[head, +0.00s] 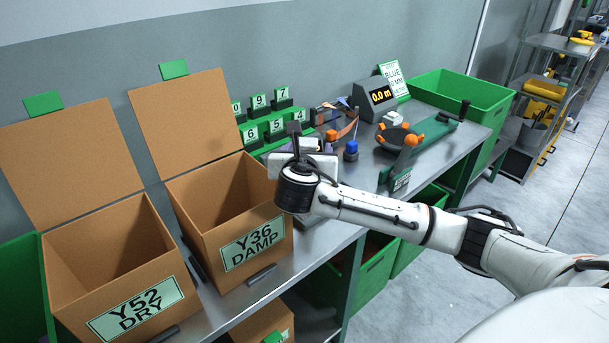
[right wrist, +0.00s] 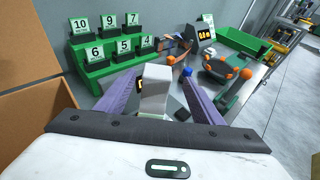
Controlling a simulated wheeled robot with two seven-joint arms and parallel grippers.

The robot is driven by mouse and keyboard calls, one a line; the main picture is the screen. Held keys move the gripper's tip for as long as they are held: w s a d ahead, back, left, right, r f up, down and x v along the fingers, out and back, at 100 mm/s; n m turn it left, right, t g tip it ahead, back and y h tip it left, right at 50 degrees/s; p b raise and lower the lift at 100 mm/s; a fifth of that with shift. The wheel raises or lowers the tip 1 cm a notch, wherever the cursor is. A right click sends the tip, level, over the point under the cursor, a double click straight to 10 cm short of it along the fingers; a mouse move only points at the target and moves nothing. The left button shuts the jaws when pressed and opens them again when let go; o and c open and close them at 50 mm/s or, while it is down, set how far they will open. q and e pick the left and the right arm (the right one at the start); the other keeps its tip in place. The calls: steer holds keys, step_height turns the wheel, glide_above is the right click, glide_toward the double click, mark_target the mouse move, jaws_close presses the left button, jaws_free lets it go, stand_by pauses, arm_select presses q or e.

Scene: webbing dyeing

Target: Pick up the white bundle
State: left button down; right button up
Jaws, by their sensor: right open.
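A pale white-grey block (right wrist: 155,90), apparently the white bundle, stands upright between the purple fingers of my right gripper (right wrist: 161,73) in the right wrist view. The fingers are apart, one on each side of it; I cannot tell whether either touches it. In the head view my right gripper (head: 308,157) is over the bench in front of the number stand, and the wrist hides most of what is under it. My left gripper is not in view.
Open cardboard boxes, Y52 DRY (head: 80,270) and Y36 DAMP (head: 215,235), stand left. A green number stand (head: 262,140) is behind the gripper. A 0.0 m display (head: 375,98), an orange-knobbed green device (head: 430,135) and a green bin (head: 470,95) are right.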

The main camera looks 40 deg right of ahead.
mark_target(309, 140)
steer(key=x, duration=0.8)
steer(key=shift+w, duration=0.3)
steer(key=shift+c, duration=0.4)
jaws_close()
